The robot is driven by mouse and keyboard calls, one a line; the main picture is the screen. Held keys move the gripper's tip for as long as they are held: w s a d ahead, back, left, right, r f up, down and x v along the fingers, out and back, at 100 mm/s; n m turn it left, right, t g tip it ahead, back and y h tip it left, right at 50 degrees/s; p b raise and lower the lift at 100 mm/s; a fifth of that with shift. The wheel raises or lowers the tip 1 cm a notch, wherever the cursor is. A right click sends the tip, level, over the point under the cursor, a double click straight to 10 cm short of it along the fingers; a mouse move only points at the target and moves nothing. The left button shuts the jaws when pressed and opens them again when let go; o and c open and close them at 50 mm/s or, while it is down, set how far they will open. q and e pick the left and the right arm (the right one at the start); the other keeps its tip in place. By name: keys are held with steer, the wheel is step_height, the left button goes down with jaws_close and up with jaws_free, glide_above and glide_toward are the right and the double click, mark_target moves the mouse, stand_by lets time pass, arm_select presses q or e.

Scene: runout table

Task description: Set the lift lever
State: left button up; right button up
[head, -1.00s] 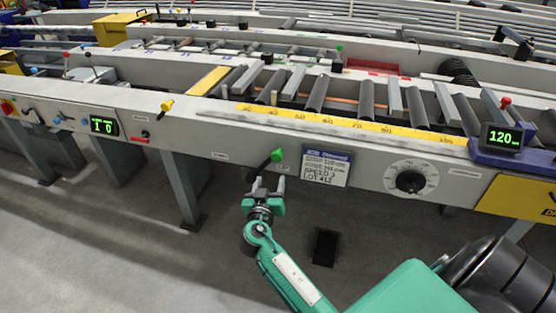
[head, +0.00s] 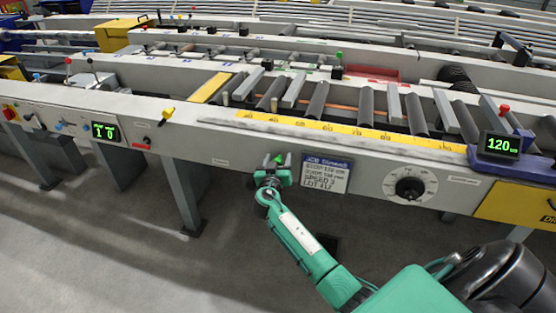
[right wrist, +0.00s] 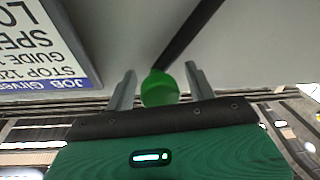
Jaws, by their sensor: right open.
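The lift lever has a green knob (head: 280,158) on a dark stem, on the front panel of the table, left of the job card. In the right wrist view the green knob (right wrist: 160,88) stands between the two fingers, with its dark stem (right wrist: 190,38) running up to the right. My right gripper (head: 274,160) is open around the knob, a finger on each side. Gaps show between the knob and the fingers. In the head view the gripper hides most of the lever's stem. My left gripper is not in view.
The job card (head: 326,174) hangs just right of the gripper. A dial with a black knob (head: 410,188) is farther right, and a display reading 120 (head: 502,145) stands above. A yellow-knobbed lever (head: 167,113) is to the left. Rollers (head: 318,100) lie behind the yellow scale (head: 350,132).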

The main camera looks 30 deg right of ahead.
steer(key=shift+c, duration=0.2)
jaws_close()
steer(key=shift+w+a+r, duration=0.1)
